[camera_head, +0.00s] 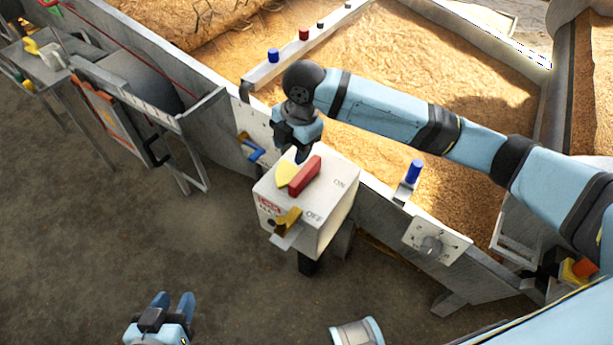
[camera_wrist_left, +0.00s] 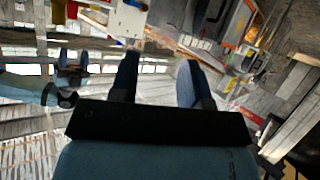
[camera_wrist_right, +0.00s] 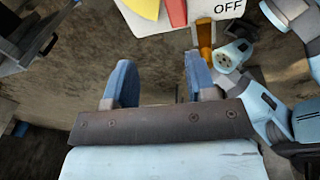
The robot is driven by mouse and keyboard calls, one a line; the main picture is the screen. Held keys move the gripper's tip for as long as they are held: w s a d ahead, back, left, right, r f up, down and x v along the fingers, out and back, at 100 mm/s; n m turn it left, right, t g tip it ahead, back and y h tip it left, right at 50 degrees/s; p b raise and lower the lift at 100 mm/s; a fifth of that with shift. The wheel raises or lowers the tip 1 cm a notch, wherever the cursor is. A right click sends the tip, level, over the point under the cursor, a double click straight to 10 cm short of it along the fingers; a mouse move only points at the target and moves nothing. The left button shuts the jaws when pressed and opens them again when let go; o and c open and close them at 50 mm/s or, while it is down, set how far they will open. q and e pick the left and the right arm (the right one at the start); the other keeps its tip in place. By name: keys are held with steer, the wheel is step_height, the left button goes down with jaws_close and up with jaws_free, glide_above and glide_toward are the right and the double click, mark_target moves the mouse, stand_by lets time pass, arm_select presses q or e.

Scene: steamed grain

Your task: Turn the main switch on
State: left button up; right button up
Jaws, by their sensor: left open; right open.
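The main switch is a red handle (camera_head: 305,176) with a yellow piece (camera_head: 284,174) beside it, on top of a white box (camera_head: 322,212). The box is marked ON toward its far right and OFF nearer the front. The red handle (camera_wrist_right: 177,12) and yellow piece also show at the top of the right wrist view. My right gripper (camera_head: 302,156) is open and empty, just beyond the handle at the box's far edge; contact cannot be told. My left gripper (camera_head: 173,302) is open and empty, low on the left, well away from the box.
A small orange-yellow lever (camera_head: 288,219) sits on the box's front face. Behind is a grain-filled bed (camera_head: 420,65) with a metal wall. A blue knob (camera_head: 413,171) and a plate with a grey knob (camera_head: 431,244) are to the right. The floor in front is mostly clear.

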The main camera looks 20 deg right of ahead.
mark_target(307, 168)
steer(key=w+d+r+n+h+b, duration=0.1)
steer(key=w+d+r+n+h, duration=0.1)
steer(key=d, duration=0.2)
steer(key=shift+g, duration=0.3)
steer(key=f+b, duration=0.2)
steer(key=f, duration=0.4)
steer(key=f+b, duration=0.1)
steer(key=f, duration=0.4)
steer(key=shift+s+a+f+b, duration=0.2)
steer(key=shift+f+b, duration=0.15)
steer(key=shift+f, duration=0.05)
arm_select(q)
steer(key=w+d+r+t+h, duration=0.2)
steer(key=d+r+t+h, duration=0.1)
steer(key=r, duration=0.4)
steer(key=shift+w+d+r+t, duration=0.15)
steer(key=shift+w+r+t, duration=0.1)
steer(key=shift+t, duration=0.35)
arm_select(e)
steer(key=shift+f, duration=0.6)
steer(key=shift+c, duration=0.5)
jaws_close()
